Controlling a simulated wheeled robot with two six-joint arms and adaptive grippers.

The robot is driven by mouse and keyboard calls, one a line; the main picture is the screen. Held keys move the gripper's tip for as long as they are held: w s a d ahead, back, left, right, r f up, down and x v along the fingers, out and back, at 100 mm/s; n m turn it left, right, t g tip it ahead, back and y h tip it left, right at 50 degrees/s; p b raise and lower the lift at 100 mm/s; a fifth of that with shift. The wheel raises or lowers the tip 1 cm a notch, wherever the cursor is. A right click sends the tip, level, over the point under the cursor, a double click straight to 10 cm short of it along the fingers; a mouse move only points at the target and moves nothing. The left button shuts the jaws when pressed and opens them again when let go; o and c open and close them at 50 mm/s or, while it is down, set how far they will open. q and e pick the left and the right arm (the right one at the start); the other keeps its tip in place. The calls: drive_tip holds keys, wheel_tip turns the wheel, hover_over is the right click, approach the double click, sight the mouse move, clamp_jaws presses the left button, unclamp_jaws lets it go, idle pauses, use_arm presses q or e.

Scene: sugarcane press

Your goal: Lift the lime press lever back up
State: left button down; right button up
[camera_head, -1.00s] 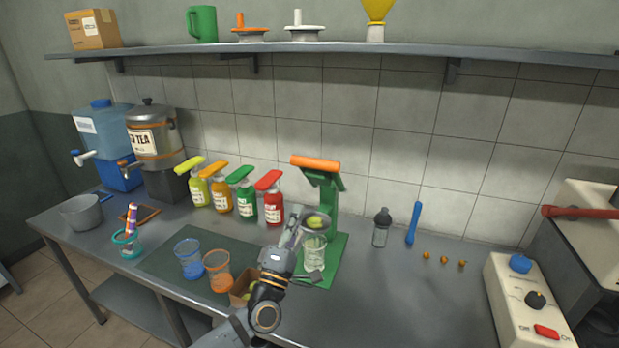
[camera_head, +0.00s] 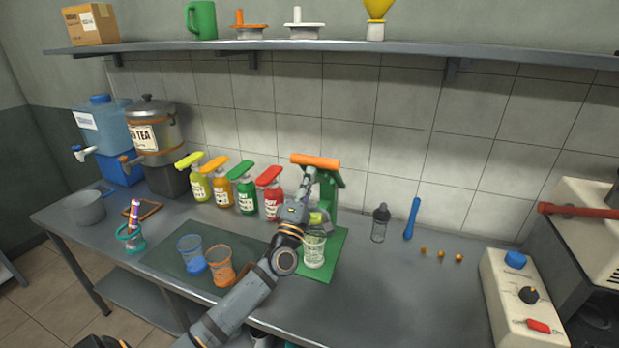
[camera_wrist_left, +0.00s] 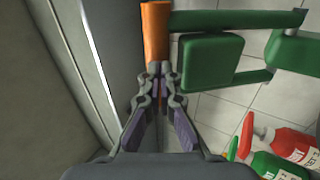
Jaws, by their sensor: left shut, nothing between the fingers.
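The green lime press (camera_head: 333,190) stands on its green base on the counter. Its lever has an orange handle (camera_head: 315,161) and is raised at the top. In the left wrist view the handle (camera_wrist_left: 156,35) lies just beyond my fingertips, with the green press arms to the right. My left gripper (camera_head: 309,174) is just under the handle; its fingers (camera_wrist_left: 160,82) are shut with nothing gripped. Whether the fingertips touch the handle I cannot tell. A clear glass (camera_head: 314,252) stands under the press, and green lime (camera_head: 320,215) shows above it, partly hidden. My right gripper is not in view.
Sauce bottles with coloured tops (camera_head: 245,192) stand left of the press. A blue cup (camera_head: 192,256) and an orange cup (camera_head: 220,268) stand on the dark mat, near my left arm. A shaker bottle (camera_head: 380,224) stands to the right.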

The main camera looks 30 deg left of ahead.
use_arm(q)
drive_tip(key=shift+g, duration=0.6)
drive_tip(key=w+r+p, duration=0.2)
drive_tip(key=p, duration=0.1)
drive_tip(key=w+a+r+p, duration=0.1)
drive_tip(key=w+r+p, duration=0.2)
drive_tip(key=w+a+r+p, duration=0.1)
drive_tip(key=w+r+p, duration=0.1)
drive_tip(key=w+p, duration=0.1)
drive_tip(key=shift+r+p, duration=0.15)
drive_tip(key=shift+p, duration=0.25)
drive_tip(key=shift+w+a+r+h, duration=0.15)
drive_tip(key=shift+w+r+h, duration=0.3)
drive_tip(key=shift+w, duration=0.3)
drive_tip(key=shift+y, duration=0.25)
drive_tip(key=shift+f, duration=0.1)
